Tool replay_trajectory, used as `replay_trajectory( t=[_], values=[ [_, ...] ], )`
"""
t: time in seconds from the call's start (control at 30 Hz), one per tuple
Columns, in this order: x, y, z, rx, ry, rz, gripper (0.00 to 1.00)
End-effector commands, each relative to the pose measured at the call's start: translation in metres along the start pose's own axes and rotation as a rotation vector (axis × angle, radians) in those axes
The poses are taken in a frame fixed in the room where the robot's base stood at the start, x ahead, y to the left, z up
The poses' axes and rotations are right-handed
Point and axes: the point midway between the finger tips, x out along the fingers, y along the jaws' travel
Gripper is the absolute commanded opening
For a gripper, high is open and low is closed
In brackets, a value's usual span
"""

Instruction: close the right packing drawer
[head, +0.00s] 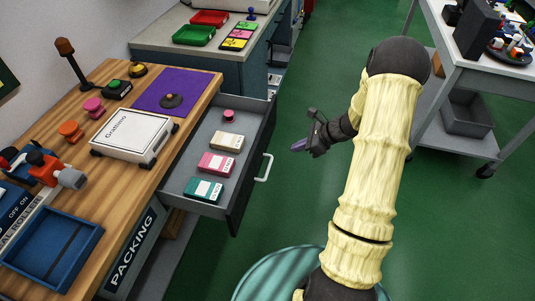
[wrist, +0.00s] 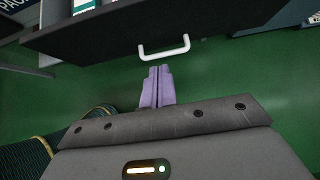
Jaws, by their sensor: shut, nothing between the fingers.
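The right packing drawer (head: 237,188) is pulled out from under the wooden packing bench. It holds a white, a pink and a teal labelled box and a small pink knob-like item. Its white bar handle (head: 265,168) is on the dark front and also shows in the wrist view (wrist: 165,52). My gripper (head: 301,145) has purple fingers, which are shut and empty. In the head view it is to the right of the drawer front, apart from it. In the wrist view the fingertips (wrist: 159,68) point toward the handle, just short of it in the picture.
The packing bench (head: 170,82) carries a white scale (head: 130,135), a purple mat (head: 178,88) and a blue tray (head: 55,250). A round teal object (head: 275,275) stands below my arm. A grey cart (head: 480,75) is at the right. Green floor (head: 280,195) lies open before the drawer.

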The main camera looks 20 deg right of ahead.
Motion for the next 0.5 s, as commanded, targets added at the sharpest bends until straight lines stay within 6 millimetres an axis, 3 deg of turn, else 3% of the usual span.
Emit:
replay_trajectory(
  t=[0.27,0.5],
  values=[
    [0.021,0.001,0.0,-0.002,0.0,0.003,0.0],
    [0.062,0.002,0.0,-0.003,0.001,0.005,0.0]
  ],
)
